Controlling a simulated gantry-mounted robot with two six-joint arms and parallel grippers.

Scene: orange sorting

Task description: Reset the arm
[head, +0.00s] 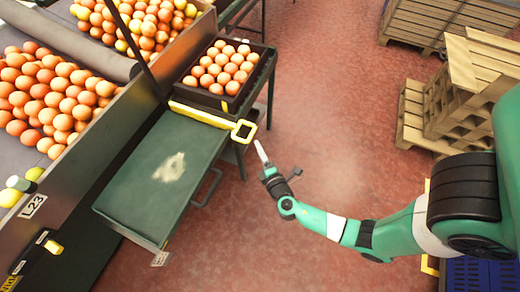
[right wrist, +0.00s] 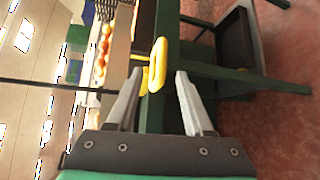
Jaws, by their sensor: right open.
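My right arm comes in from the right in the head view. Its gripper (head: 262,152) hangs over the red floor, just right of the green table. In the right wrist view the gripper (right wrist: 154,85) is open, with two pale fingers apart and nothing between them. A yellow loop (head: 243,131) at the end of a yellow bar sits by the table's far right corner. The loop (right wrist: 158,64) appears ahead of the fingertips in the wrist view, and I see no contact. My left gripper is not in view.
A dark crate (head: 207,101) full of oranges stands behind the green table (head: 130,192), whose top is bare but for a pale patch. Sloped bins of oranges (head: 50,95) line the left. Wooden pallets (head: 470,85) stack at right. The middle floor is clear.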

